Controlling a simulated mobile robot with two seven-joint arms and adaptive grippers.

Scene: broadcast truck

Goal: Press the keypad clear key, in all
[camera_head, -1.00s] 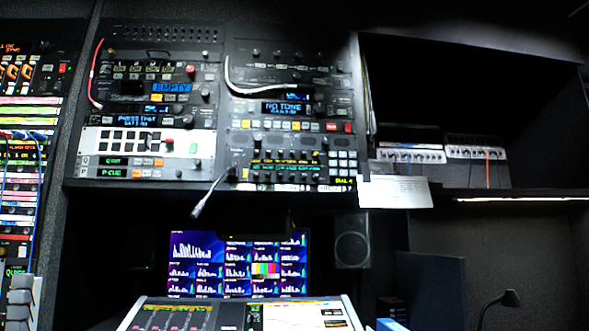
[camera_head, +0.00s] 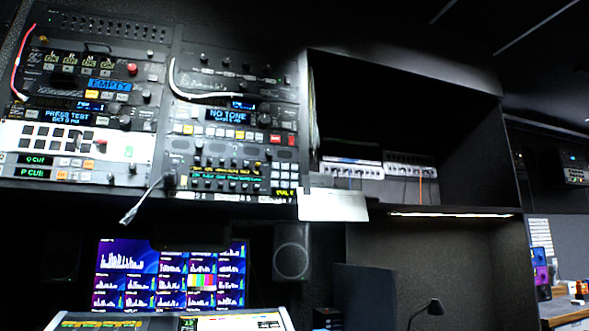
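A keypad (camera_head: 284,178) of small pale keys sits at the lower right of the right-hand rack panel, beside a unit with yellow-green text (camera_head: 226,172). The key labels are too small to read, so I cannot tell which one is the clear key. Another block of dark keys (camera_head: 62,138) sits on a white panel at the left. Neither of my grippers shows in the head view.
A gooseneck microphone (camera_head: 146,200) juts out below the racks. A white paper (camera_head: 333,205) hangs at the shelf edge. Below are a monitor (camera_head: 170,275), a speaker (camera_head: 291,252), a console (camera_head: 175,321) and a lamp (camera_head: 428,309). A desk (camera_head: 566,308) shows at far right.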

